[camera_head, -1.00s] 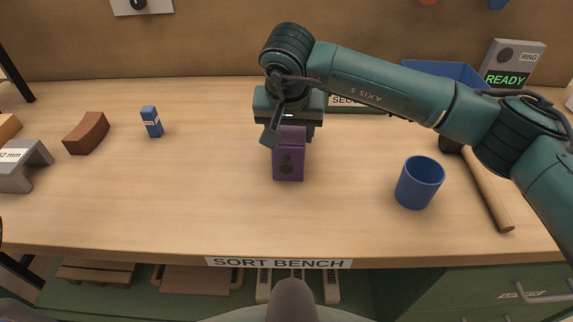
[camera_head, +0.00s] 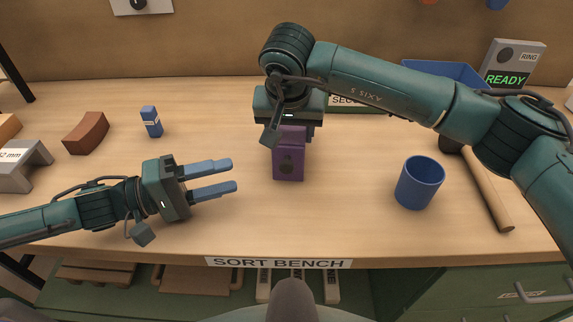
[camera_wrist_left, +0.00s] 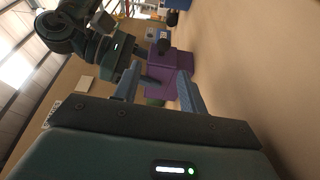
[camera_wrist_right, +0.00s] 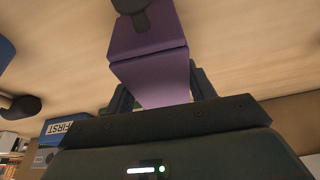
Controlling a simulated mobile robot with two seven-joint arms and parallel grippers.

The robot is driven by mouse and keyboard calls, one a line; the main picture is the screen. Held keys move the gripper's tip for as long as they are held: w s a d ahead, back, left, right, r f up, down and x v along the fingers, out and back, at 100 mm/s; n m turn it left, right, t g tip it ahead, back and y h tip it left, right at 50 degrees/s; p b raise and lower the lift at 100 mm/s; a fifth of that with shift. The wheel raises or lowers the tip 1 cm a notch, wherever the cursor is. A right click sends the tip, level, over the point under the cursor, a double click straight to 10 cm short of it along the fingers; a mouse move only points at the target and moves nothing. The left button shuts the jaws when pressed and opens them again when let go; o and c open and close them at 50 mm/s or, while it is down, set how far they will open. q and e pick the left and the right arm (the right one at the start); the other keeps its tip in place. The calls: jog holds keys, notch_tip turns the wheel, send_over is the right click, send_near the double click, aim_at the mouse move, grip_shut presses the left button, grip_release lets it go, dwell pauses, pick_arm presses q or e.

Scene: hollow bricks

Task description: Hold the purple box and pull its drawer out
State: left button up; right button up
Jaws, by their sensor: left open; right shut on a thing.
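The purple box (camera_head: 290,160) stands on the bench in the middle of the head view, its dark round knob (camera_head: 286,168) on the front face. In the right wrist view the box (camera_wrist_right: 155,85) shows a seam between its front part and its body. My right gripper (camera_head: 290,132) is shut on the rear part of the box from above and behind. My left gripper (camera_head: 234,175) is open and empty, left of the box, with its fingers pointing right toward it. In the left wrist view the purple box (camera_wrist_left: 172,72) lies beyond the open fingers, apart from them.
A blue cup (camera_head: 419,183) and a hammer (camera_head: 485,188) are on the right. The bench in front of the box is clear.

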aim_at(286, 173)
pick_arm(q)
jog(key=shift+s+f, duration=0.2)
jog(key=shift+s, duration=0.05)
jog(key=shift+d+n, duration=0.3)
jog(key=shift+d, duration=0.05)
jog(key=x, duration=1.1)
jog(key=shift+w+d, duration=0.1)
jog(key=shift+c, duration=0.5)
grip_shut()
